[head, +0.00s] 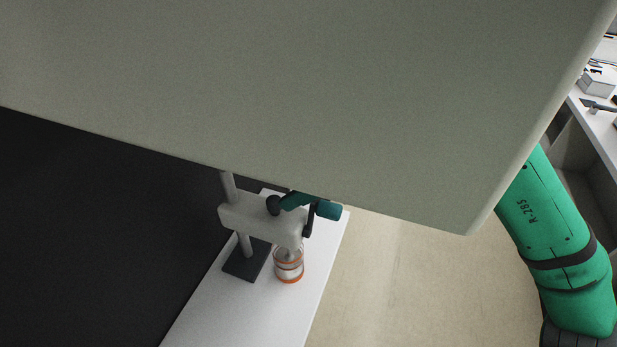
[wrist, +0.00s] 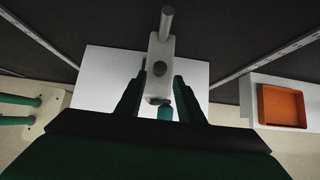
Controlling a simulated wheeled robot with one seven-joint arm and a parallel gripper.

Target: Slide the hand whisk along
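No hand whisk can be made out with certainty in either view. A pale grey stand head (head: 255,215) on a post, with a teal handle (head: 327,210), stands on a white counter; it also shows in the wrist view (wrist: 159,52). A clear jar with orange bands (head: 289,264) stands under the head's right end. My gripper (wrist: 160,88) is open in the wrist view, its two dark green fingers apart, with the stand head and teal handle showing between them. No contact can be seen. The gripper is not visible in the head view.
A large grey-green panel (head: 300,100) covers the upper head view and hides much of the scene. The white counter (head: 225,315) is bare at the front. In the wrist view, an orange tray (wrist: 304,106) sits on a white surface at right.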

